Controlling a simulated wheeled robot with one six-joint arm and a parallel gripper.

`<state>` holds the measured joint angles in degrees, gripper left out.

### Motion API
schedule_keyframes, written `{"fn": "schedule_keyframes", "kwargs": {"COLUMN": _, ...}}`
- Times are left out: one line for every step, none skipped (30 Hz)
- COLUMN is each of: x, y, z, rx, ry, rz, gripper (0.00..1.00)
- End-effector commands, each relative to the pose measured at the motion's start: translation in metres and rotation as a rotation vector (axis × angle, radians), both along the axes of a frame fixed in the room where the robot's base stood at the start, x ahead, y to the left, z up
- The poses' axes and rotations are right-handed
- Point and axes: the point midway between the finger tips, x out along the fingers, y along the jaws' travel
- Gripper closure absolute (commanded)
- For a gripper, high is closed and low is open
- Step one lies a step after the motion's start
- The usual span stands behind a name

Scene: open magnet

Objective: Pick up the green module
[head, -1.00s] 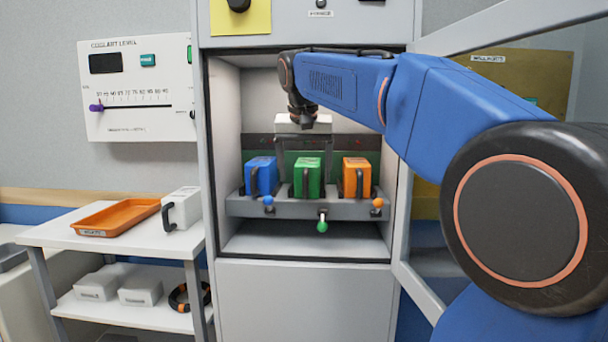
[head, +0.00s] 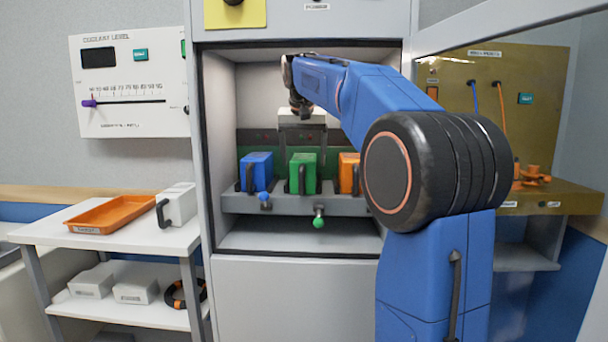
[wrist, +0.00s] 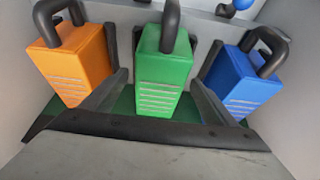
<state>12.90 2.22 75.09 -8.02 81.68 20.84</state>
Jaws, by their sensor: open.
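The green module (head: 304,172) sits upright in the middle of the grey rack inside the open cabinet, with its black handle facing out. It also shows in the wrist view (wrist: 165,70), centred beyond my fingers. My gripper (head: 301,155) hangs from the arm inside the cabinet, above and behind the module. In the wrist view the open gripper (wrist: 163,85) has a finger toward each side of the green module. Whether the fingers touch it cannot be told.
A blue module (head: 257,172) stands left of the green one, and an orange module (head: 348,172) stands right, partly behind my arm. Knobs line the rack's (head: 285,205) front. Cabinet walls enclose my gripper. An orange tray (head: 112,214) lies on the left table.

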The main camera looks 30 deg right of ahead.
Motion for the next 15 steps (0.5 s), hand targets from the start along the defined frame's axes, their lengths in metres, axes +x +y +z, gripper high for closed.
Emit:
{"fn": "schedule_keyframes", "kwargs": {"x": 0.001, "y": -0.001, "z": -0.001, "rx": 0.0, "ry": 0.0, "rz": 0.0, "gripper": 0.2}}
{"fn": "schedule_keyframes", "kwargs": {"x": 0.001, "y": -0.001, "z": -0.002, "rx": 0.0, "ry": 0.0, "rz": 0.0, "gripper": 0.2}}
{"fn": "schedule_keyframes", "kwargs": {"x": 0.002, "y": -0.001, "z": -0.004, "rx": 0.0, "ry": 0.0, "rz": 0.0, "gripper": 0.2}}
{"fn": "schedule_keyframes", "kwargs": {"x": 0.003, "y": -0.002, "z": -0.006, "rx": 0.0, "ry": 0.0, "rz": 0.0, "gripper": 0.2}}
{"fn": "schedule_keyframes", "kwargs": {"x": 0.003, "y": -0.002, "z": -0.009, "rx": 0.0, "ry": 0.0, "rz": 0.0, "gripper": 0.2}}
{"fn": "schedule_keyframes", "kwargs": {"x": 0.005, "y": -0.003, "z": -0.013, "rx": 0.0, "ry": 0.0, "rz": 0.0, "gripper": 0.2}}
{"fn": "schedule_keyframes", "kwargs": {"x": 0.006, "y": -0.004, "z": -0.017, "rx": 0.0, "ry": 0.002, "rz": 0.0, "gripper": 0.2}}
{"fn": "schedule_keyframes", "kwargs": {"x": 0.007, "y": -0.005, "z": -0.021, "rx": 0.0, "ry": 0.002, "rz": 0.0, "gripper": 0.2}}
{"fn": "schedule_keyframes", "kwargs": {"x": 0.009, "y": -0.006, "z": -0.026, "rx": 0.001, "ry": 0.001, "rz": 0.0, "gripper": 0.2}}
{"fn": "schedule_keyframes", "kwargs": {"x": 0.01, "y": -0.007, "z": -0.03, "rx": 0.0, "ry": 0.001, "rz": 0.0, "gripper": 0.2}}
{"fn": "schedule_keyframes", "kwargs": {"x": 0.011, "y": -0.008, "z": -0.034, "rx": 0.0, "ry": 0.002, "rz": 0.0, "gripper": 0.2}}
{"fn": "schedule_keyframes", "kwargs": {"x": 0.013, "y": -0.009, "z": -0.038, "rx": 0.001, "ry": 0.001, "rz": 0.0, "gripper": 0.2}}
{"fn": "schedule_keyframes", "kwargs": {"x": 0.014, "y": -0.009, "z": -0.041, "rx": 0.0, "ry": 0.0, "rz": 0.0, "gripper": 0.2}}
{"fn": "schedule_keyframes", "kwargs": {"x": 0.015, "y": -0.01, "z": -0.043, "rx": 0.0, "ry": 0.0, "rz": 0.0, "gripper": 0.2}}
{"fn": "schedule_keyframes", "kwargs": {"x": 0.015, "y": -0.01, "z": -0.045, "rx": 0.0, "ry": 0.0, "rz": 0.0, "gripper": 0.2}}
